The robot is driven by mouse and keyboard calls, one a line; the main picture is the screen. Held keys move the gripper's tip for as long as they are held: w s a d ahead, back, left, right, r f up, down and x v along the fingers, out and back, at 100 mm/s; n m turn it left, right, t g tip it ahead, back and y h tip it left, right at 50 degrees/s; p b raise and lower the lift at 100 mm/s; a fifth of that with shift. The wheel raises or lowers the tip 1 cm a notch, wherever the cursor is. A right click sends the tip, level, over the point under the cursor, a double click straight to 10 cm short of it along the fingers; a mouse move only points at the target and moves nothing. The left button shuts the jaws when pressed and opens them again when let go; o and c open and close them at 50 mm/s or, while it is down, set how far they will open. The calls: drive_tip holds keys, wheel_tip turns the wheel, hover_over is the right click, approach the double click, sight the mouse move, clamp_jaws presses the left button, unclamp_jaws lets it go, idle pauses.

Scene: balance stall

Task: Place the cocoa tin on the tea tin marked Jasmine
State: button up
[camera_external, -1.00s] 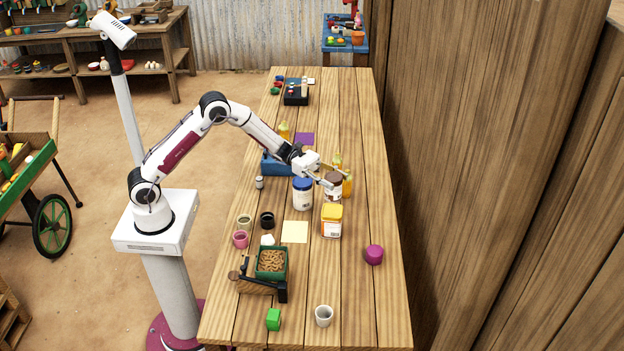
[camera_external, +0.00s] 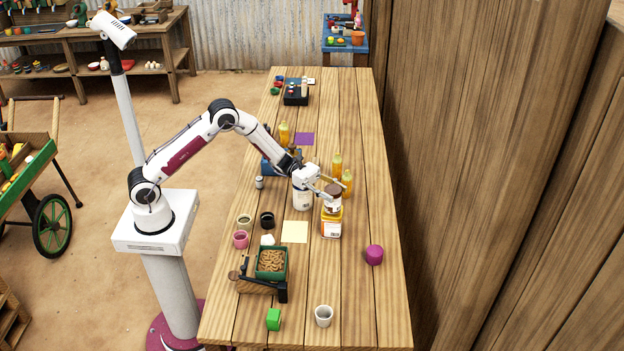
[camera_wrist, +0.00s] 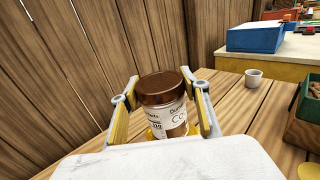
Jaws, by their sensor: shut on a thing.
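The cocoa tin (camera_external: 333,199), a jar with a brown lid and a pale label, is held upright in my gripper (camera_external: 330,193). In the wrist view the cocoa tin (camera_wrist: 164,103) sits between both fingers, its label partly readable as "CO". A yellow tin with a white label (camera_external: 331,226) stands on the table directly below it in the external view. A bit of yellow (camera_wrist: 154,134) shows under the jar in the wrist view. I cannot read the yellow tin's marking, nor tell whether the two tins touch.
A white jar (camera_external: 302,200) stands close left, its top hidden by my gripper. Yellow bottles (camera_external: 347,182) stand behind.

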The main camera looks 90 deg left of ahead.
drive_tip(key=shift+f, duration=0.35)
drive_tip(key=shift+f, duration=0.15)
drive_tip(key=o, duration=1.3)
drive_tip(key=shift+r, duration=0.2)
drive_tip(key=v, duration=1.2)
drive_tip(key=shift+w, duration=0.1)
